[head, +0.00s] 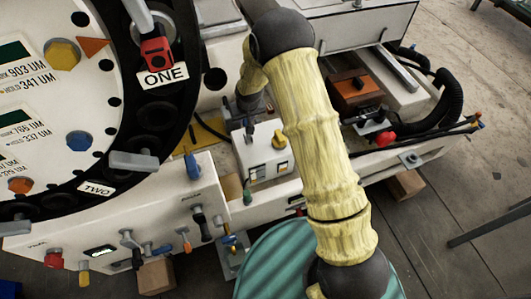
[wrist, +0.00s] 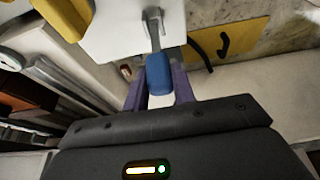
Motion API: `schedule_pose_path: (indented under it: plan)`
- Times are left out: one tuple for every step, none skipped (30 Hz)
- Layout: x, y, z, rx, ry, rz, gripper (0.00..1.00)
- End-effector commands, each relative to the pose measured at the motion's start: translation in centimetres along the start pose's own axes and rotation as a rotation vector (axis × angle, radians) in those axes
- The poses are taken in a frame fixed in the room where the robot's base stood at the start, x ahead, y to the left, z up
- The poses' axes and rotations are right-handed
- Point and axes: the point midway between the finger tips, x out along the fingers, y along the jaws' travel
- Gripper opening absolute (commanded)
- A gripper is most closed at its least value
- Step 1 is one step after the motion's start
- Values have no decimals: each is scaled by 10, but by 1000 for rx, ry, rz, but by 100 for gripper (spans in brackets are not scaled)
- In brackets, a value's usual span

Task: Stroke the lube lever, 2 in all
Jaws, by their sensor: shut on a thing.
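The lube lever, with a grey stem and a blue grip (wrist: 158,76), stands out from a white box (wrist: 112,35) in the wrist view. My gripper (wrist: 159,90) has its two purple-grey fingers on either side of the blue grip and is shut on it. In the head view the white box (head: 262,163) sits on the machine bed, with a yellow knob (head: 280,138) on it. My wrist comes down over the box's back left corner there. The blue grip cannot be made out in the head view.
A large dial wheel (head: 150,118) with a red clamp (head: 156,50) stands at the left. An orange-brown block (head: 355,90) and black hoses (head: 452,95) lie to the right. A yellow plate (wrist: 232,40) is beside the box. A teal ribbed drum (head: 275,262) stands in front.

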Motion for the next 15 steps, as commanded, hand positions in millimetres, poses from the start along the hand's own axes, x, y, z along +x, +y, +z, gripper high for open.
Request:
schedule_pose_path:
  plan:
    - [-3,-1,-6,-1,15,-2,0]
    - [-3,-1,-6,-1,16,-2,0]
    - [-3,-1,-6,-1,17,-2,0]
    - [-3,-1,-7,-1,17,-2,0]
    - [-3,-1,-7,-1,18,-2,0]
    - [-2,-1,-9,-1,19,-2,0]
    - [-1,-1,-11,-1,20,-2,0]
    - [0,-1,-12,0,21,-2,0]
    - [1,-1,-15,0,21,-2,0]
    - [2,-1,-16,0,21,-3,0]
    - [4,-1,-18,0,21,-3,0]
    - [5,-1,-20,0,20,-3,0]
    - [6,-1,-22,0,21,-3,0]
    - [7,-1,-24,0,21,-3,0]
    - [9,-1,-27,0,21,-3,0]
